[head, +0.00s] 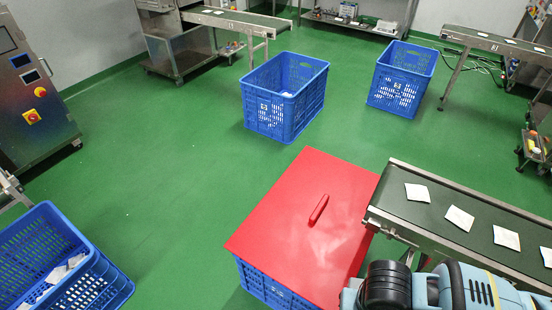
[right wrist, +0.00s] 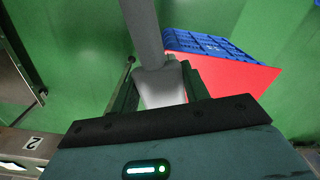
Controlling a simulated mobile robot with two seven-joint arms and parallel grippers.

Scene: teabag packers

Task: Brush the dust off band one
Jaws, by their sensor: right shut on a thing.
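My right gripper (right wrist: 160,82) is shut on a grey handle (right wrist: 143,28) in the right wrist view. The handle runs up out of the picture and widens between the fingers; I cannot see bristles. The nearest conveyor band (head: 400,204) is dark green in a metal frame at the right of the head view. Several white sachets (head: 459,218) lie on it, and I cannot make out dust. My right arm covers its near side. A metal edge with a plate marked 2 (right wrist: 34,142) shows at the lower left of the wrist view. My left gripper is not in view.
A red lid (head: 290,215) with a handle covers a blue crate beside the near band. Open blue crates stand behind (head: 285,95), at the back right (head: 402,78) and at the lower left (head: 40,255). Other conveyors (head: 236,20) stand at the back. The green floor at left centre is clear.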

